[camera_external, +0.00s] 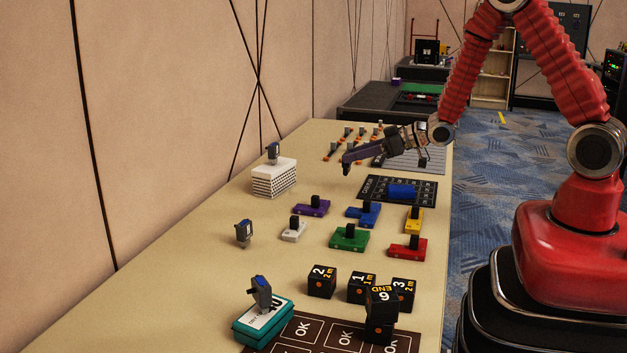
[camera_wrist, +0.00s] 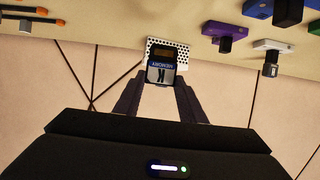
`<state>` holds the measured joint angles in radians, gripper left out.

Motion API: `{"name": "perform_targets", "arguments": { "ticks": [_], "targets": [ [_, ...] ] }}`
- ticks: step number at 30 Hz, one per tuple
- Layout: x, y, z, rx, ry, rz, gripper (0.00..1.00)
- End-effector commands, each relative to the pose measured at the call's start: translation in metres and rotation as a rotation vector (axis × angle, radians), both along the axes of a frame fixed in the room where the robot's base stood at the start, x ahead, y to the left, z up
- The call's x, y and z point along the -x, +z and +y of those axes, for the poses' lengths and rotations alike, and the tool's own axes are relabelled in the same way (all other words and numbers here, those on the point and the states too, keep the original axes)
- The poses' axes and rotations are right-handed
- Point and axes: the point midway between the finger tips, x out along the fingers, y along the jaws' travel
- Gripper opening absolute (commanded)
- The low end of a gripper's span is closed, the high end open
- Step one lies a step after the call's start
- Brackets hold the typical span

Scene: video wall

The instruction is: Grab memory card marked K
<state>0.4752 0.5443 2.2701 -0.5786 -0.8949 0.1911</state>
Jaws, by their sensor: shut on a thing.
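The memory card marked K (camera_wrist: 162,72) shows in the wrist view between my fingertips, its lettering upside down. It has a blue band reading MEMORY and a dark end with a gold patch. My gripper (camera_external: 346,163) is shut on it, above the table and right of the white perforated block (camera_external: 273,181). In the outside view the held card is too small and dark to read. A dark blue-grey card (camera_external: 273,153) stands on the white block there; its marking is not readable. The block (camera_wrist: 180,53) also shows behind card K in the wrist view.
Another card (camera_external: 243,233) stands on the table (camera_external: 190,270), and one stands on a teal box (camera_external: 247,333). Several coloured blocks with black knobs, numbered black cubes (camera_external: 322,281) and a dark mat (camera_external: 370,188) fill the right side. The wall runs along the left.

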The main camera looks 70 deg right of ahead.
Motion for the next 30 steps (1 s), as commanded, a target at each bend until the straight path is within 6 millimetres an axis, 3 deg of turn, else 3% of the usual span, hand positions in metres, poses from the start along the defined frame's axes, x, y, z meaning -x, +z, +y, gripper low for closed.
{"name": "perform_targets", "arguments": {
  "ticks": [3, 9, 30],
  "targets": [
    [0.0, 0.016, 0.0, 0.002, 0.001, -0.002, 0.15],
    [0.0, 0.028, 0.0, 0.0, 0.0, 0.0, 0.15],
    [0.0, 0.03, 0.0, 0.0, 0.0, 0.0, 0.15]
  ]
}}
